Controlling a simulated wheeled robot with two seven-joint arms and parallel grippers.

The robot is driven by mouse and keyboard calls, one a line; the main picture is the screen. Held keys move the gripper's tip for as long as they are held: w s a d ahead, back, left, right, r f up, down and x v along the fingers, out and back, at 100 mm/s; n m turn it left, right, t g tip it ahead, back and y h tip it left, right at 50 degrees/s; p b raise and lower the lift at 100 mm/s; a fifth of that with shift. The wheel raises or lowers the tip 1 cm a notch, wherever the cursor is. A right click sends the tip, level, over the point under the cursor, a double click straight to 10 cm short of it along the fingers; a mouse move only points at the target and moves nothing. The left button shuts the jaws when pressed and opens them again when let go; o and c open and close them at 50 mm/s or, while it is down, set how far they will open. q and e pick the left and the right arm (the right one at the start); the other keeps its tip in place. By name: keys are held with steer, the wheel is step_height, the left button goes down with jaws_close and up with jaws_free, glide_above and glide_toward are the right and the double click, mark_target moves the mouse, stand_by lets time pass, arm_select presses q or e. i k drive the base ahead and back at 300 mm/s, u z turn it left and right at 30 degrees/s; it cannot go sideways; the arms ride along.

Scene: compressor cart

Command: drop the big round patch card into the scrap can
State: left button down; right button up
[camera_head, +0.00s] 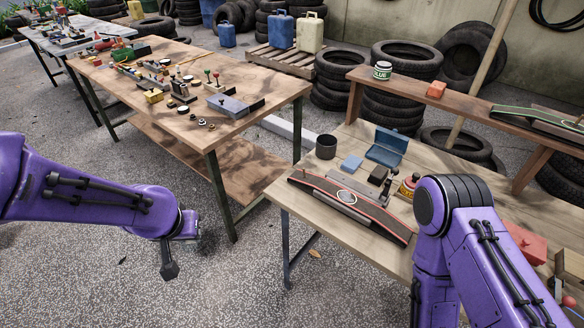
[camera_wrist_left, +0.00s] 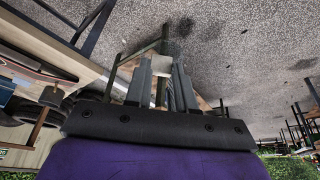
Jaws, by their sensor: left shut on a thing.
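My left gripper (camera_head: 169,268) hangs low over the gravel, left of the near bench and in front of the brown table. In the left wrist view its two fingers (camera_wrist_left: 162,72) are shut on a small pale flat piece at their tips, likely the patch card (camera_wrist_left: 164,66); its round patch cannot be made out. A dark open can (camera_head: 326,146), probably the scrap can, stands upright at the near bench's back left corner, well apart from the gripper. My right arm crosses the right side; its gripper is out of view.
The brown table (camera_head: 120,108) is crowded with small parts. Open gravel lies between the tables.

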mark_target(325, 148)
steer(key=u, duration=0.15)
steer(key=k, duration=0.55)
steer(key=u, duration=0.7)
steer(key=i, duration=1.2)
steer(key=z, duration=1.35)
steer(key=i, duration=0.75)
steer(key=z, duration=0.85)
